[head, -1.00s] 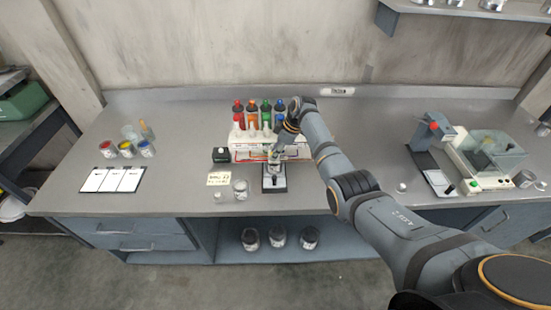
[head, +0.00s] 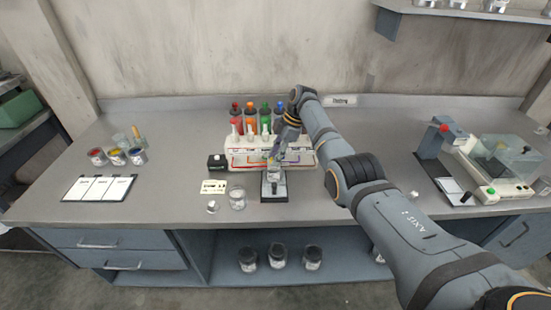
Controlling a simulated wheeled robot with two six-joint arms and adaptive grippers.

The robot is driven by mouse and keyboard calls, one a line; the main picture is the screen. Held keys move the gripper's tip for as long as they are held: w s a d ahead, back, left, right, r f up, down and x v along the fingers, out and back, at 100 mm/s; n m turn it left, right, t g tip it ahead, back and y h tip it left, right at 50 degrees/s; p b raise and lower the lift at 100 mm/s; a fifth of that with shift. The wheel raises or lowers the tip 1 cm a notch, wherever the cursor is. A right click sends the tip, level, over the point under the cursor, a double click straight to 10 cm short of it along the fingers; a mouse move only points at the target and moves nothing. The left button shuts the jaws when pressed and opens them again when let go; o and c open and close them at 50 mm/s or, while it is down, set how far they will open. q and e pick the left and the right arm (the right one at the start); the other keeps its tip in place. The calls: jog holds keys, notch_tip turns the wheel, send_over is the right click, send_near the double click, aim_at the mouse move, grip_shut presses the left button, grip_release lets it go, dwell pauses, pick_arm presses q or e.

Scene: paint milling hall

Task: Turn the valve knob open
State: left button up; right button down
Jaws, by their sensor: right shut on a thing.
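A white dosing rack (head: 238,158) stands at the middle of the bench in the head view, with several coloured bottles (head: 250,110) on top and coloured lines on its front. My right gripper (head: 275,156) points down at the rack's front, just above a small glass vessel on a dark stand (head: 274,188). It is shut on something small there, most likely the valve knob. The fingers and wrist hide the knob, so its angle cannot be told. My left gripper is out of view.
Paint cans (head: 117,157) and a chart board (head: 99,188) lie farther left. A balance (head: 492,165) stands at right.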

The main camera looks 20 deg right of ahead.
jog(key=c, duration=1.1)
grip_release()
jog(key=shift+o, duration=0.2)
jog(key=shift+r, duration=0.1)
jog(key=v, duration=1.1)
jog(key=shift+d+r, duration=0.15)
jog(key=shift+r, duration=0.25)
